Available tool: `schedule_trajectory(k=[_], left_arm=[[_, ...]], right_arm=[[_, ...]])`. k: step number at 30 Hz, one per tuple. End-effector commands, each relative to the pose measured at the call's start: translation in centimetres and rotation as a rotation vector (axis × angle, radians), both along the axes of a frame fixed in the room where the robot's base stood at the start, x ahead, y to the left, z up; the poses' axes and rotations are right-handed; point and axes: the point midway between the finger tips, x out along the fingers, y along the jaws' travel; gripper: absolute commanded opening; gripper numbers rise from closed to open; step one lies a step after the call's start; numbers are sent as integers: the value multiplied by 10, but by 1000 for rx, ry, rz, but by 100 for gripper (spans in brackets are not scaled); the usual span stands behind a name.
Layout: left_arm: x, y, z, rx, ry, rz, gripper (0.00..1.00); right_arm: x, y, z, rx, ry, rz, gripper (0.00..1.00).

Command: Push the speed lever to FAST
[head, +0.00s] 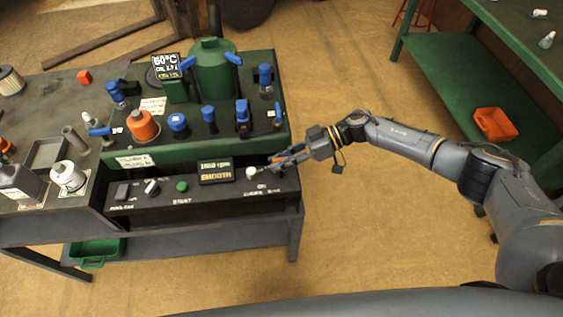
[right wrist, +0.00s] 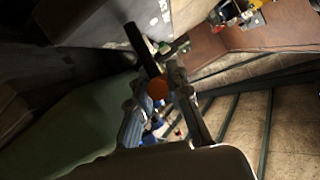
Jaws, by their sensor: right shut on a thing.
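The black control panel (head: 145,205) runs along the front of the green machine (head: 200,153). In the right wrist view a dark lever with an orange round end (right wrist: 158,88) lies between the two fingers of my right gripper (right wrist: 160,84), which is shut on it. In the head view my right gripper (head: 277,163) reaches in from the right to the panel's right end. The fingers mostly cover the lever there, and I cannot read a FAST mark. A white knob (head: 251,173) stands just left of the fingertips. My left gripper is out of view.
A lit display (head: 215,170) shows SMOOTH on its lower line. A green button (head: 182,186) and switches are further left. Blue-handled parts and an orange cap (head: 143,125) stand on the machine. Open floor lies right, before a green shelf (head: 455,75) with an orange bin (head: 495,124).

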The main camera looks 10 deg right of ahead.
Motion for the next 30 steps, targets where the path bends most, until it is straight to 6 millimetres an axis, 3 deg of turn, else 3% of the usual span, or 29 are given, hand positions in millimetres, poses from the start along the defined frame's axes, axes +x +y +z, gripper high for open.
schedule_trajectory(k=[20, 21, 24, 30], left_arm=[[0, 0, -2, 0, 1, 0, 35], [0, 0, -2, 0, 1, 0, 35], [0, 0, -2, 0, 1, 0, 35], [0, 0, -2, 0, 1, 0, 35]], right_arm=[[6, 0, 0, 1, 73, -3, 0], [6, 0, 0, 1, 73, -3, 23], [6, 0, 0, 0, 73, -2, 41], [6, 0, -1, 1, 73, -1, 41]])
